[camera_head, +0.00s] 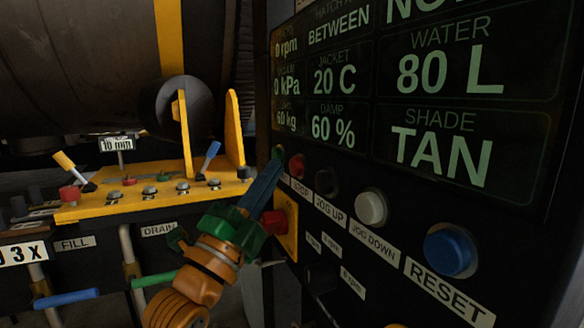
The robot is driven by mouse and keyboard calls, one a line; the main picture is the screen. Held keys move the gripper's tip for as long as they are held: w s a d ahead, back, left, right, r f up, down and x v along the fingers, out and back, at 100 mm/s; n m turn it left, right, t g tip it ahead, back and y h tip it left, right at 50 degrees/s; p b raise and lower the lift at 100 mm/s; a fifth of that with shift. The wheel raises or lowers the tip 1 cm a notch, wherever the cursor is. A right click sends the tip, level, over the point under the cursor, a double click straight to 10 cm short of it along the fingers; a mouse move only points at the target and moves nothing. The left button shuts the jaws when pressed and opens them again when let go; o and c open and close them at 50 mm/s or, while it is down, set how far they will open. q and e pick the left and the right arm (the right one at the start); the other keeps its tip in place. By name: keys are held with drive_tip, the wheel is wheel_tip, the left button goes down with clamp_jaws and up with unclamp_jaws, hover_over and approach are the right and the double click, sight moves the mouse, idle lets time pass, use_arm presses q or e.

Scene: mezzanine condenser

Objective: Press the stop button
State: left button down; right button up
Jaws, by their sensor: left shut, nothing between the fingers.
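The stop button is the red round button (297,166) on the dark control panel, just above the STOP label (300,188). My left gripper (277,165) is shut and empty, its blue fingers pointing up and away at the panel. Its tips appear just left of the red button, in front of or close to a green button (278,152) at the row's far end. I cannot tell whether the tips touch the panel. The fingers hide the panel area left of the STOP label. My right gripper is not in view.
The row continues right with a dark button (326,182), a white button (371,207) and a blue RESET button (451,250). A red knob (273,222) on a yellow plate (290,228) sits close beside my fingers. A yellow lever console (130,203) stands left.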

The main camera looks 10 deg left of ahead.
use_arm(q)
drive_tip(key=shift+a, duration=0.15)
drive_tip(key=s+a, duration=0.1)
drive_tip(key=a, duration=0.1)
drive_tip(key=s+a, duration=0.1)
drive_tip(key=a, duration=0.1)
drive_tip(key=shift+s, duration=0.4)
idle(0.5)
